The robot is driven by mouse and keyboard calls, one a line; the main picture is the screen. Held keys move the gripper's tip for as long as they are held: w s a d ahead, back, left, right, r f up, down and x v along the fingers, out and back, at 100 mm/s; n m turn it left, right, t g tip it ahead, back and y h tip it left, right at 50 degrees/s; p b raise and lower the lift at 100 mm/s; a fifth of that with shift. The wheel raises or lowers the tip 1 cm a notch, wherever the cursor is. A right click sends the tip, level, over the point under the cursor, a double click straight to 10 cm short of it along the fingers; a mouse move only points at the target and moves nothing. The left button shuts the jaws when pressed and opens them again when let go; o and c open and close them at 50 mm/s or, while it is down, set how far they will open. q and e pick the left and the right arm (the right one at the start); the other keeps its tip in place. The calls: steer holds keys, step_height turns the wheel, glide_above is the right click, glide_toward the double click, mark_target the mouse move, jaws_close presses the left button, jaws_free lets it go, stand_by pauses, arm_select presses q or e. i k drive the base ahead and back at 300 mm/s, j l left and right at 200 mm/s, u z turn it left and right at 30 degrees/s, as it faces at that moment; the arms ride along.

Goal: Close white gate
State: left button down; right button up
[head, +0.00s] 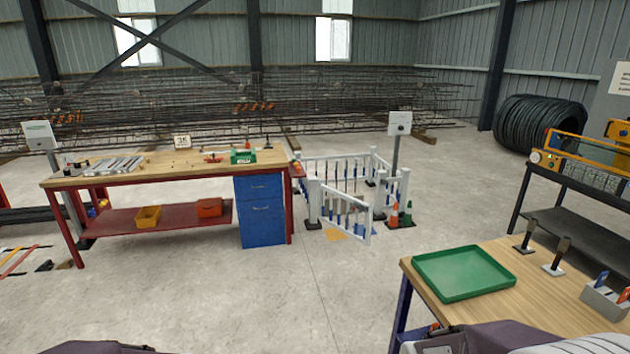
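The white gate (345,213) is a low picket panel in the front of a small white fenced pen (346,167), right of the long workbench. It seems joined to the left front post (314,203) and slants out toward me. Its free end stands apart from the right front post (380,196), so the gate is open. Neither gripper is in view; only parts of my arms show along the bottom edge, well short of the gate.
The long workbench (160,164) with blue drawers (261,210) stands left of the pen. Orange (393,216) and green (407,216) cones stand at its right. A nearer table with a green tray (462,272) is at lower right. Open concrete floor (300,290) lies between.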

mark_target(365, 240)
steer(key=i+j, duration=0.1)
steer(key=i, duration=0.5)
steer(key=i+j+z, duration=0.1)
steer(key=i, duration=0.5)
steer(key=i+j, duration=0.1)
steer(key=i, duration=0.5)
steer(key=i+j, duration=0.15)
steer(key=i, duration=0.45)
steer(key=i+j+z, duration=0.1)
steer(key=i, duration=0.5)
steer(key=i+l+z, duration=0.25)
steer(key=i+z, duration=0.15)
steer(key=i, duration=0.35)
steer(key=i+z, duration=0.45)
steer(key=i, duration=0.25)
steer(key=i+l+u, duration=0.25)
steer(key=i+l, duration=0.6)
steer(key=l, duration=0.1)
